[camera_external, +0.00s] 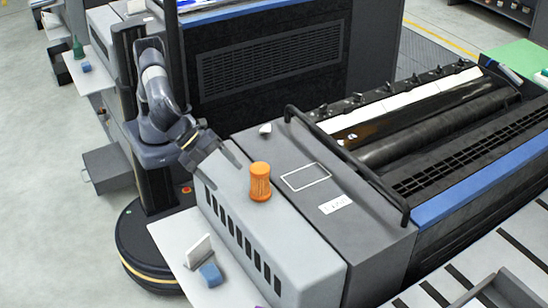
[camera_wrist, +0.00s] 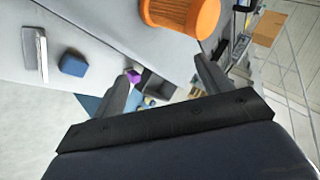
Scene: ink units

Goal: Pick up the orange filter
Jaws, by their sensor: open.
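The orange filter (camera_external: 260,182) stands upright on the light grey top of the printing unit. It is a ribbed cylinder with a smooth cap. My gripper (camera_external: 240,160) is to the left of the filter in the external view, its fingers apart and pointing toward it. In the wrist view the filter (camera_wrist: 181,14) is at the top, cut off by the frame edge, beyond the two open fingertips (camera_wrist: 165,68). Nothing is between the fingers, and they look apart from the filter.
A small white object (camera_external: 265,129) lies on the dark grey top behind the filter. A black handrail (camera_external: 345,158) rises to its right. A white block (camera_external: 198,251) and a blue block (camera_external: 211,274) sit on a lower shelf (camera_external: 180,247) in front. The top around the filter is clear.

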